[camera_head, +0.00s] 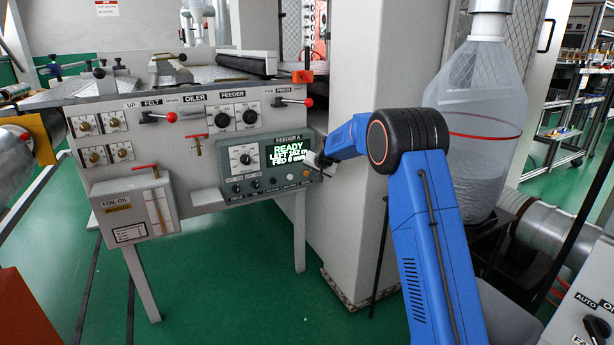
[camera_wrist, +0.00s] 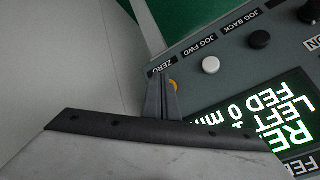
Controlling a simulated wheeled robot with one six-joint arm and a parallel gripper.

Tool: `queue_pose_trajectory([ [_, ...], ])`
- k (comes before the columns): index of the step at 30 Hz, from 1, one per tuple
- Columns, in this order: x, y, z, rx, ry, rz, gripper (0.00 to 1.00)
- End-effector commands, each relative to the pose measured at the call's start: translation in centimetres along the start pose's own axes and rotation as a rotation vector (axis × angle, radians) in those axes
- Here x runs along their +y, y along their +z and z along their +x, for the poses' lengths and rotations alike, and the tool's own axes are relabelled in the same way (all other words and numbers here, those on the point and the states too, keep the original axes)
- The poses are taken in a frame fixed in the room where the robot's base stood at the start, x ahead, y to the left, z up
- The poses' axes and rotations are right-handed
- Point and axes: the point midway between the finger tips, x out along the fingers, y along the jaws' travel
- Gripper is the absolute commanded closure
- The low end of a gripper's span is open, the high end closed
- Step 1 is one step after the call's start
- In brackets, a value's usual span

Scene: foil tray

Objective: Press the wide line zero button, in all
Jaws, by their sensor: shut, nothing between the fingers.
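The feeder panel (camera_head: 240,197), marked FEEDER A, is on the front of the grey machine at its right end. Its lit display (camera_head: 288,156) reads READY, a LEFT value and FED 0 mm; it shows partly in the wrist view (camera_wrist: 262,125). A yellow-orange zero button (camera_wrist: 173,85) sits by the ZERO label, largely hidden behind my fingers. My gripper (camera_wrist: 162,80) is shut and empty, with its tips over or beside this button; I cannot tell whether they touch it. In the head view my gripper (camera_head: 316,163) is at the panel's right edge.
A white button (camera_wrist: 211,65), labelled JOG FWD, and a black button (camera_wrist: 260,40), labelled JOG BACK, sit close beside the zero button. A pale pillar (camera_head: 370,70) stands right of the panel. Red-handled levers (camera_head: 295,102) stick out above it.

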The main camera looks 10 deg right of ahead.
Motion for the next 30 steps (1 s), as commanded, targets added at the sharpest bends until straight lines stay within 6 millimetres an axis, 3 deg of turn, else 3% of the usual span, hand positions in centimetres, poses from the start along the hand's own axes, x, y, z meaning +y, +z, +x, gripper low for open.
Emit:
queue_pose_trajectory([
  [11,0.1,0.1,-0.2,0.0,0.0,0.0,1.0],
  [30,2.5,2.5,-3.5,-0.001,0.001,0.001,1.0],
])
